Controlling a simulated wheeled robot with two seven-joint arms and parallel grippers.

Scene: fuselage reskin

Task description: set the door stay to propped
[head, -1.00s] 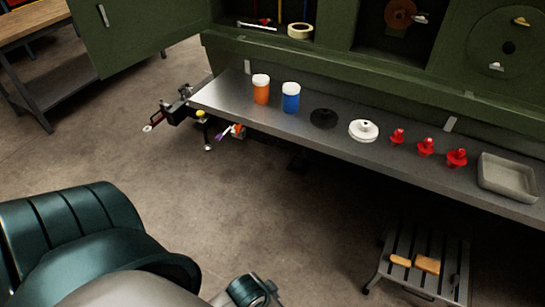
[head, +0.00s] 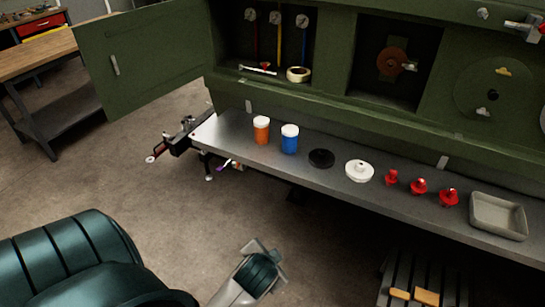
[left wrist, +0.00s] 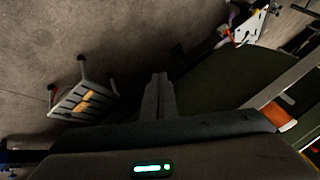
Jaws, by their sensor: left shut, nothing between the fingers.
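A green door (head: 150,58) with a pale handle (head: 114,65) stands open at the upper left of the head view, beside the green cabinet body (head: 335,60). I cannot make out a door stay for certain in either view. My left gripper shows in the left wrist view (left wrist: 159,90), its two fingers together and empty, above the floor. In the head view my left forearm and wrist (head: 254,275) are at the bottom middle, low in front of the shelf and well apart from the door. My right gripper is not in view.
The grey shelf (head: 225,135) carries an orange jar (head: 261,132), a blue jar (head: 289,141), black and white discs, red fittings and a grey tray (head: 497,217). A slatted step stool (head: 425,275) stands below right. A hitch (head: 180,140) juts out left. Open floor lies between.

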